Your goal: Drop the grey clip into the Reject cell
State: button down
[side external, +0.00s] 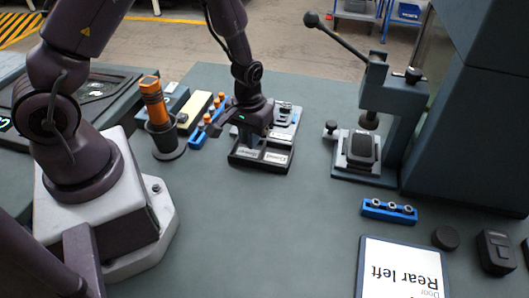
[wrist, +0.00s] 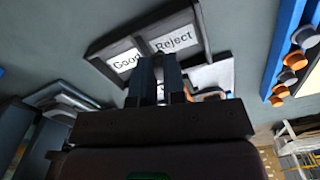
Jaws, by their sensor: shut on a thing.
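A dark two-cell tray (side external: 262,168) stands on the bench in the side view, with a white label in each cell. The wrist view shows it at the top, with the Good label (wrist: 126,61) at left and the Reject label (wrist: 173,40) at right. My gripper (wrist: 158,62) points down over this tray. In the side view my gripper (side external: 254,140) is just above the tray's back part. Its fingers are close together, shut on the grey clip, which is mostly hidden between them. I cannot tell exactly which cell lies under the clip.
A pale plate (side external: 285,122) with dark parts adjoins the tray's back. A blue rack with orange-topped pegs (side external: 207,119) and an orange tool in a dark holder (side external: 155,103) stand left. A lever press (side external: 365,145) is right.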

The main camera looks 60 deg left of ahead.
jog(key=shift+f, duration=0.9)
jog(key=c, duration=1.1)
grip_release()
notch_tip(320, 180, up, 13)
